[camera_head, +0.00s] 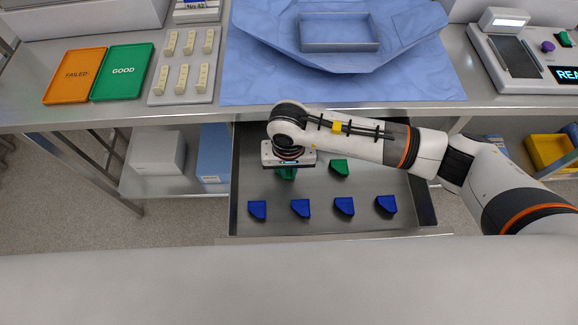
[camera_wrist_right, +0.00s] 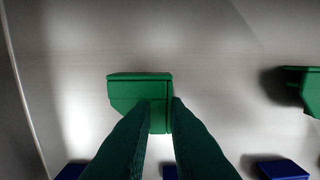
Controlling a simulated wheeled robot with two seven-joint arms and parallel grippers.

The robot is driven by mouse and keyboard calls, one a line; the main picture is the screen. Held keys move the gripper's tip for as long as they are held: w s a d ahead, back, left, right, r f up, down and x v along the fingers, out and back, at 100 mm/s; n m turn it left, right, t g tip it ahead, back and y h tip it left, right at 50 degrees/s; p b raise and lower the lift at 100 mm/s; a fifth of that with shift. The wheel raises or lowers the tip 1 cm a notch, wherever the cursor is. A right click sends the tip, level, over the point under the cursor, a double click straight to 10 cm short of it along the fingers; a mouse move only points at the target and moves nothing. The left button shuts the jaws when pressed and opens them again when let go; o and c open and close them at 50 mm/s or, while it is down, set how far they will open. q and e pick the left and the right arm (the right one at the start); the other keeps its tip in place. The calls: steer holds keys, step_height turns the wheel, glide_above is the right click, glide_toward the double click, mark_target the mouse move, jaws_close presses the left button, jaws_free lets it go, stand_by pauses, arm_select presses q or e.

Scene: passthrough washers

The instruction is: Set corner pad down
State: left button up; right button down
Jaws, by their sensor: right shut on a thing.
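A green corner pad (camera_head: 289,173) is under my right gripper (camera_head: 288,166) in the head view, over the left part of the metal drawer (camera_head: 320,222). In the right wrist view my right gripper (camera_wrist_right: 160,108) is shut on this green corner pad (camera_wrist_right: 130,92). I cannot tell whether the pad touches the drawer floor. A second green corner pad (camera_head: 339,167) lies to its right; it also shows at the right edge of the wrist view (camera_wrist_right: 308,90). My left gripper is not in view.
Blue corner pads (camera_head: 300,208) lie in a row along the drawer's front. The table above holds a blue cloth (camera_head: 260,85) with a tray, an orange FAILED tray (camera_head: 75,77), a green GOOD tray (camera_head: 122,72) and a device (camera_head: 520,60). Bare drawer floor lies between the rows.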

mark_target(288, 173)
steer(key=shift+f+b, duration=0.15)
steer(key=shift+b, duration=0.15)
steer(key=c, duration=1.4)
jaws_free()
steer(key=shift+c, duration=0.2)
steer(key=shift+r+p, duration=0.25)
steer(key=shift+p, duration=0.05)
step_height(288, 173, up, 12)
steer(key=b, duration=0.2)
